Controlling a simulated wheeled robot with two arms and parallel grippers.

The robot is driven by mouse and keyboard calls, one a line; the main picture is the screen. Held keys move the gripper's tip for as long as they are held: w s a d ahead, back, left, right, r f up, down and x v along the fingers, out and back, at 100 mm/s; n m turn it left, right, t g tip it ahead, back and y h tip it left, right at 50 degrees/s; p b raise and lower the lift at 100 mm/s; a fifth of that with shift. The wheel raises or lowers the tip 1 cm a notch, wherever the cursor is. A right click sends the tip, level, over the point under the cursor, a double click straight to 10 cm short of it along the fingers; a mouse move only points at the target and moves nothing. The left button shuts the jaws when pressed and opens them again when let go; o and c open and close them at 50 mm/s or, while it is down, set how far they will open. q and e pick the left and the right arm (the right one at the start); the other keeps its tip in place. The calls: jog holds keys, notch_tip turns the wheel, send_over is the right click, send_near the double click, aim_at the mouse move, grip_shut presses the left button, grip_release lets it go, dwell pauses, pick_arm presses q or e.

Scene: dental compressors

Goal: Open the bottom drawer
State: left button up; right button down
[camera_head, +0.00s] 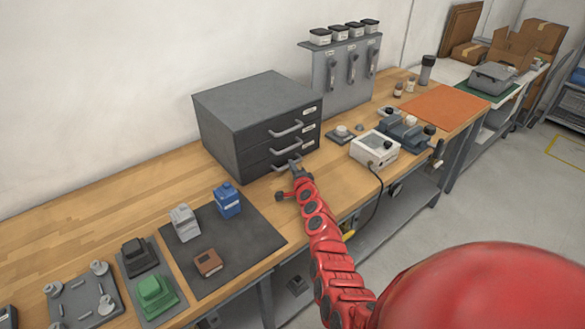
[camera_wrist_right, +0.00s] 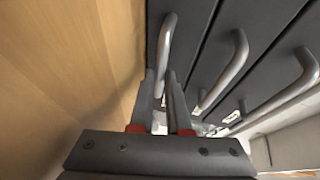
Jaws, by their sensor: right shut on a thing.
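The dark grey drawer cabinet (camera_head: 232,118) stands on the wooden workbench against the wall. Its stacked drawers have bar handles. The bottom drawer's handle (camera_wrist_right: 168,42) runs between the two fingers of my right gripper (camera_wrist_right: 163,100) in the wrist view. In the head view my right gripper (camera_head: 299,173) is at the lowest handle, at the front of the cabinet, and my red arm hides part of that area. The right gripper is shut on this handle. The bottom drawer front looks about flush with the drawers above it. My left gripper is not in view.
A dark mat (camera_head: 225,250) with a blue block (camera_head: 228,201) and other small parts lies left of my right arm. A white device (camera_head: 374,149) stands to the right. A grey tool rack (camera_head: 345,75) is behind. Bare wood shows in front of the cabinet.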

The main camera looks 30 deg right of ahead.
jog(key=shift+s, duration=0.1)
jog(key=shift+s, duration=0.2)
jog(key=s, duration=0.2)
jog(key=s+p, duration=0.1)
jog(key=s, duration=0.5)
jog(key=shift+d+p, duration=0.35)
jog(key=s, duration=0.3)
jog(key=s+b, duration=0.1)
jog(key=s, duration=0.6)
jog(key=shift+d+b, duration=0.4)
jog(key=c, duration=1.2)
grip_release()
jog(key=shift+o, duration=0.2)
jog(key=shift+s, duration=0.15)
